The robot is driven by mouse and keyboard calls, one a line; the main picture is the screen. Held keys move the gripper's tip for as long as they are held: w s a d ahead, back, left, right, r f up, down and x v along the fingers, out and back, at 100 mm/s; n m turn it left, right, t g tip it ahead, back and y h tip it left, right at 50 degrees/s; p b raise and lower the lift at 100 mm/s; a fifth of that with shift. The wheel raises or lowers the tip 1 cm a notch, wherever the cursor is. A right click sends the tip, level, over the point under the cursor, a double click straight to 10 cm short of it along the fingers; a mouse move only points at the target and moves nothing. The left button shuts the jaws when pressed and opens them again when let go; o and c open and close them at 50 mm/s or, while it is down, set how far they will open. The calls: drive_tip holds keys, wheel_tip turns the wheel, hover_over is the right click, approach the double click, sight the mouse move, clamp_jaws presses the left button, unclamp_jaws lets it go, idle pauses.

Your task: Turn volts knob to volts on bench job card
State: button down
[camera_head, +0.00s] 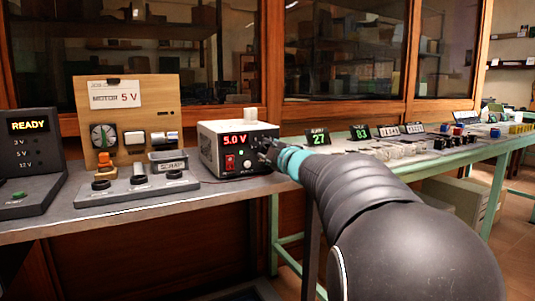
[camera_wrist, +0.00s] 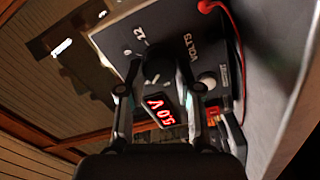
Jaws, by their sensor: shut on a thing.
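The power supply (camera_head: 210,155) is a pale box on the bench with a black front. Its red display (camera_head: 234,140) reads 5.0 V, and the display also shows sideways in the wrist view (camera_wrist: 162,111). The bench job card (camera_head: 115,95) on the wooden board reads MOTOR 5 V. The dark volts knob (camera_wrist: 154,69) sits on the panel near the VOLTS lettering, with a 12 mark beside it. My gripper (camera_head: 267,150) is at the right of the supply's front and hides the knob in the head view. In the wrist view its fingers (camera_wrist: 158,80) are shut around the knob.
A READY panel (camera_head: 30,140) stands at the far left. A grey tray with several parts (camera_head: 135,190) and a SCRAP bin (camera_head: 171,165) are left of the supply. A red lead (camera_wrist: 225,12) curves past the panel. Several small displays and parts line the green bench at right.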

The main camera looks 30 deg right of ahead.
idle(0.3)
drive_tip(key=c, duration=0.8)
unclamp_jaws()
drive_tip(key=s, duration=1.2)
drive_tip(key=shift+d, duration=0.2)
